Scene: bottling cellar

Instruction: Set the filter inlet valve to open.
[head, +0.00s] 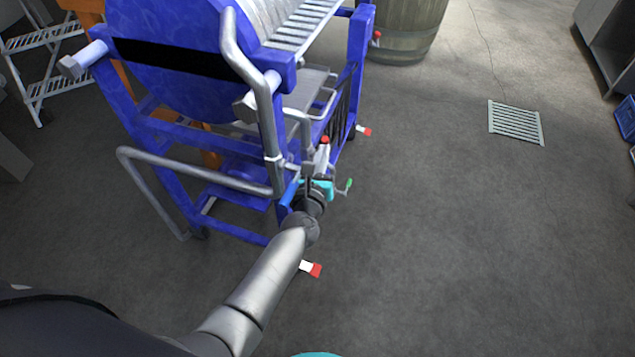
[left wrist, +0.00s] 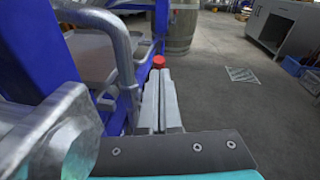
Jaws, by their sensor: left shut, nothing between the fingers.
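The filter (head: 165,80) is a blue-framed machine with a round blue end plate and grey pipes, at the upper left of the head view. My left gripper (head: 322,158) is beside its lower right pipework, with its fingers shut and empty. A red tip (head: 324,140) shows just beyond the fingertips; it also shows in the left wrist view (left wrist: 158,62), where the closed fingers (left wrist: 160,98) point towards it. I cannot tell whether they touch. A green-tipped lever (head: 348,186) sticks out right of the gripper. The valve body is hidden behind my gripper, and its setting cannot be read.
Red-and-white ends stick out low at the filter's right side (head: 363,131) and near my forearm (head: 312,268). A bent grey pipe (head: 145,153) juts out at the front left. A wooden barrel (head: 400,30) stands behind. The floor to the right, with a drain grate (head: 515,122), is clear.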

